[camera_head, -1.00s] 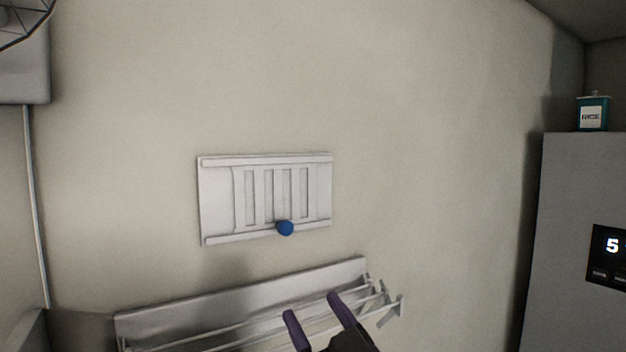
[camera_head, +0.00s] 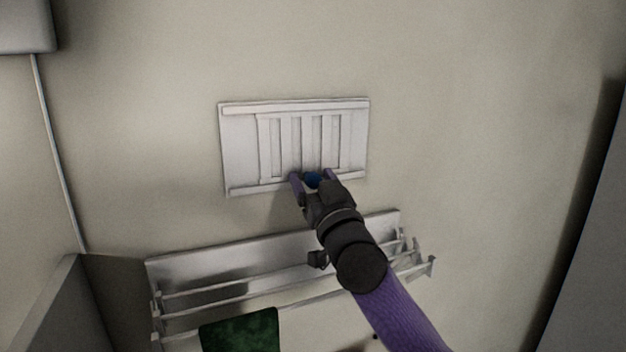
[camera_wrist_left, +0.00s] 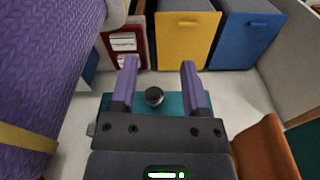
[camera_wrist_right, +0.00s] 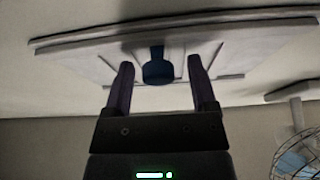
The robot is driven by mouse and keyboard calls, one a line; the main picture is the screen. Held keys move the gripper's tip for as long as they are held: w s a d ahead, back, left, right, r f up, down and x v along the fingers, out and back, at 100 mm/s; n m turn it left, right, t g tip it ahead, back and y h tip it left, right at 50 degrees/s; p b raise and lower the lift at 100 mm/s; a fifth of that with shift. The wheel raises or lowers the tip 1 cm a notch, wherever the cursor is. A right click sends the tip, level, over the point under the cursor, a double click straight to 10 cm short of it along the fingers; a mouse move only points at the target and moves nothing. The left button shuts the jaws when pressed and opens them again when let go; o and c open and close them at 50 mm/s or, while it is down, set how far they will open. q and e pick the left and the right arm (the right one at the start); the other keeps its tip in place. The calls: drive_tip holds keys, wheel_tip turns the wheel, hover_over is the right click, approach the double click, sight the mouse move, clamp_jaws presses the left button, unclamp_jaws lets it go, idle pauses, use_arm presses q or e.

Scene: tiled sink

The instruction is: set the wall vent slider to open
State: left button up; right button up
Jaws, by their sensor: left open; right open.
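The white wall vent (camera_head: 238,150) has vertical slats and a slider plate between top and bottom rails. Its blue knob (camera_head: 312,180) is at the lower rail, right of the vent's middle. My right gripper (camera_head: 311,176) is open, with its fingers on either side of the knob. In the right wrist view the knob (camera_wrist_right: 158,68) sits between the open fingertips (camera_wrist_right: 158,72), with visible gaps on both sides. The slats are partly visible behind it. My left gripper (camera_wrist_left: 160,65) shows in the left wrist view, open and empty, away from the vent.
A metal wall rack (camera_head: 225,262) with bars is below the vent, with a green cloth (camera_head: 240,332) hanging from it. A wire-guarded fan (camera_wrist_right: 298,155) shows in the right wrist view. Yellow (camera_wrist_left: 186,38) and blue (camera_wrist_left: 245,35) fronts stand beyond the left gripper. The wall around the vent is clear.

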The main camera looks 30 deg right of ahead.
drive_tip(key=shift+w+d+r, duration=0.1)
drive_tip(key=shift+w, duration=0.25)
clamp_jaws()
idle(1.2)
